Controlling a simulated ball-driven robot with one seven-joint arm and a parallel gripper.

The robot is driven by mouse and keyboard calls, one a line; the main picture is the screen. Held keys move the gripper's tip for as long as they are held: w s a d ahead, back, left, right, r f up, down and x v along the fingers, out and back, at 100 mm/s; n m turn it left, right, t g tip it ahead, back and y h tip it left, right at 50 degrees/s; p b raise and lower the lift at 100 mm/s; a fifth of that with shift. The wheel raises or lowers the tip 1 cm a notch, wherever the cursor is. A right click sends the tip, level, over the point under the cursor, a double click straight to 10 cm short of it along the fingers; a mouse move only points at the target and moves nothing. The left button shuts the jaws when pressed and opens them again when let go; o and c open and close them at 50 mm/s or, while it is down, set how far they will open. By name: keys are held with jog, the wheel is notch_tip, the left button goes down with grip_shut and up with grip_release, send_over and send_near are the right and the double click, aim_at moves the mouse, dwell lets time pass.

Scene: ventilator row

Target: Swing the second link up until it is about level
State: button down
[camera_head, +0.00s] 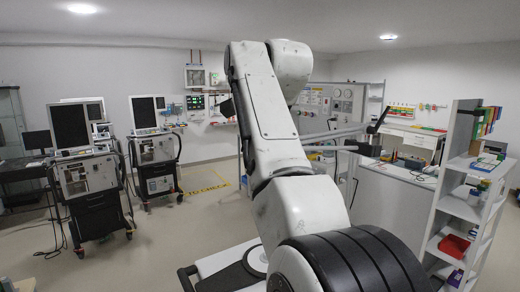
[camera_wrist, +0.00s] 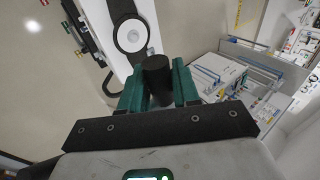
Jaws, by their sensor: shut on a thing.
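In the wrist view my gripper (camera_wrist: 157,84) has teal fingers on both sides of a dark, round-ended cylinder (camera_wrist: 157,68) and is shut on it. What the cylinder belongs to is hidden below it. In the head view a thin grey jointed arm (camera_head: 338,134) shows to the right of my own white arm. Its long bar rises slightly to the right, close to level, and ends near a dark upright piece (camera_head: 378,120). I cannot tell which bar is the second link. My gripper is hidden in the head view.
Two ventilator carts (camera_head: 92,185) and (camera_head: 153,160) stand at the left, with free floor before them. A white counter (camera_head: 395,200) is at the right. A white shelf unit (camera_head: 446,225) with books and boxes stands at the far right.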

jog(key=shift+w+d+r, duration=0.1)
jog(key=shift+d, duration=0.05)
jog(key=c, duration=1.1)
grip_release()
jog(key=shift+o, duration=0.8)
jog(key=b+v, duration=0.3)
jog(key=v, duration=0.7)
jog(key=shift+s+r, duration=0.25)
jog(key=shift+d, duration=0.15)
